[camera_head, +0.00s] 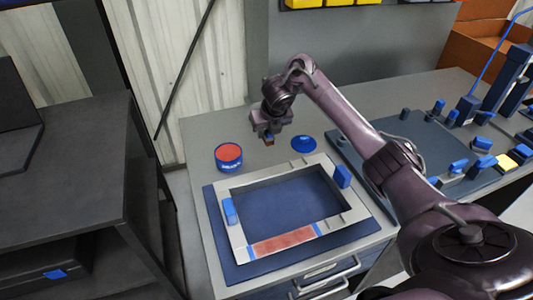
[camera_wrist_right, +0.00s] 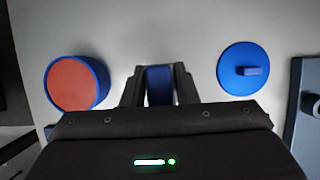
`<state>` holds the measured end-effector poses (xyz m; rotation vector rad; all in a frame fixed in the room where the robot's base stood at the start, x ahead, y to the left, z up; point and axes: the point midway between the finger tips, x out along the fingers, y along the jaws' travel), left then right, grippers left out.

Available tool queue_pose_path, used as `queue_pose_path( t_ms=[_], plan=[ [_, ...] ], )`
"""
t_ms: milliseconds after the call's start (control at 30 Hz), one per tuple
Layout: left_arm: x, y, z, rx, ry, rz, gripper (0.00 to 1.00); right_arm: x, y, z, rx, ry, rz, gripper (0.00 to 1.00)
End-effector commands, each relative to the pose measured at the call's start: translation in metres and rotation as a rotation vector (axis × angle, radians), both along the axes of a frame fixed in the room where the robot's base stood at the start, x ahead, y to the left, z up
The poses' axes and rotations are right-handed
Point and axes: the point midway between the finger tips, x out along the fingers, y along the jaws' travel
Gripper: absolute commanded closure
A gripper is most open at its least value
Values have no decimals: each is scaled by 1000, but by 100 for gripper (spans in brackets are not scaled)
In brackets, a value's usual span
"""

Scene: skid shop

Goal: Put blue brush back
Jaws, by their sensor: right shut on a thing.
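My right gripper (camera_head: 267,136) is above the far part of the grey bench, between a blue tin and a blue lid. In the right wrist view its two fingers (camera_wrist_right: 159,88) are shut on a narrow dark blue thing, which looks like the blue brush (camera_wrist_right: 159,80). Only a small brownish end of the held thing shows below the fingers in the head view. Whether it touches the bench I cannot tell. My left gripper is not in view.
The round blue tin (camera_head: 228,157) has an orange-red top. The blue lid (camera_head: 303,143) with a raised grip lies to the right. A pale rectangular frame (camera_head: 290,168) with blue clamps lies in front on a blue mat. A dark plate with blue-topped fixtures (camera_head: 420,140) is at right.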

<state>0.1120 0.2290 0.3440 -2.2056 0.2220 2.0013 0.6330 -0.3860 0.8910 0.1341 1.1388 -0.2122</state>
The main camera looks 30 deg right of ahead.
Motion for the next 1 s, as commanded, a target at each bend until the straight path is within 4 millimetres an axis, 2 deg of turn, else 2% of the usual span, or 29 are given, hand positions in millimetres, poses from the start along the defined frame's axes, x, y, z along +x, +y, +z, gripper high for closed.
queue_pose_path(
  t_ms=[167,400,867,900,1000],
  plan=[
    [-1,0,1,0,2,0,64,0,0,-15,0,1,0,95],
    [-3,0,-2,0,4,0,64,0,1,-49,1,1,1,95],
    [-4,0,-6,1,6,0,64,0,0,-57,0,-2,1,95],
    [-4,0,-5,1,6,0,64,1,0,-56,0,-2,1,68],
    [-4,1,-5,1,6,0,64,0,0,-56,0,-1,1,55]
  ],
)
